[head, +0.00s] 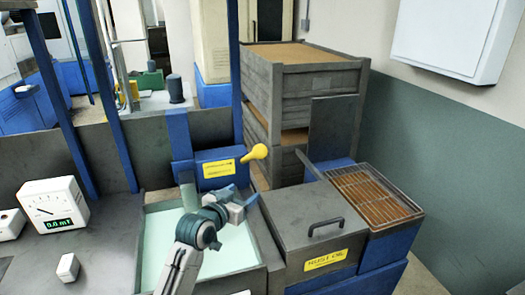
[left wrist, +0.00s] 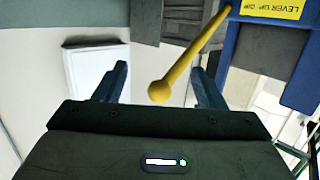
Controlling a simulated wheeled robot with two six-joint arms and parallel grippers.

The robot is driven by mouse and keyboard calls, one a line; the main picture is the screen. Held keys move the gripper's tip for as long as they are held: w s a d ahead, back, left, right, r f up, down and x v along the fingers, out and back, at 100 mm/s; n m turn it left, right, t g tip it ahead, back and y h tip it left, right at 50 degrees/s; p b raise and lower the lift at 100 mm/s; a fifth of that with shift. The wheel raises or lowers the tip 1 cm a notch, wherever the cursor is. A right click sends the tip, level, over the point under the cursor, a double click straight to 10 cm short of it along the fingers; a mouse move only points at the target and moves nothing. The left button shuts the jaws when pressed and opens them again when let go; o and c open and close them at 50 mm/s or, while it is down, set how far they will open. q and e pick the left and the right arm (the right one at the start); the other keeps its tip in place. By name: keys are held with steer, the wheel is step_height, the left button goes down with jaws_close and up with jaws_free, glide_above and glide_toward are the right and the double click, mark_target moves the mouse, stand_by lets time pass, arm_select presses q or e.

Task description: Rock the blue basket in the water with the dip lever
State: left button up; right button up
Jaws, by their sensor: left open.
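The dip lever (head: 257,152) is a yellow rod with a rounded knob, sticking out from a blue box (head: 212,167) with a yellow label behind the water tank. My left gripper (head: 243,203) is open above the tank, just below and in front of the knob in the head view. In the left wrist view the lever (left wrist: 186,67) slants between my two spread fingers (left wrist: 158,70); I see no contact. The tank (head: 250,262) holds pale green water (head: 157,235). I cannot make out the blue basket. My right gripper is not in view.
A lidded grey box (head: 312,228) labelled rust oil stands right of the tank, with a wire-rack tray (head: 372,195) beyond it. A white meter (head: 53,204) stands on the left bench. Stacked grey crates (head: 305,85) are behind. Blue posts rise at the left.

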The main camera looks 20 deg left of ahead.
arm_select(q)
steer(key=t, duration=0.2)
glide_toward(258, 153)
steer(key=w, duration=0.4)
steer(key=shift+w+f+h+p, duration=0.1)
steer(key=shift+w+h+p, duration=0.15)
steer(key=shift+h+p, duration=0.2)
steer(key=p+x, duration=0.3)
steer(key=x, duration=0.5)
steer(key=shift+w+f, duration=0.15)
steer(key=shift+w, duration=0.25)
steer(key=shift+w+f, duration=0.1)
steer(key=shift+w, duration=0.2)
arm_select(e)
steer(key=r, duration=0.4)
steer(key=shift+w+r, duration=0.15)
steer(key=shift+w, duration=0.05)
arm_select(q)
steer(key=shift+c, duration=0.4)
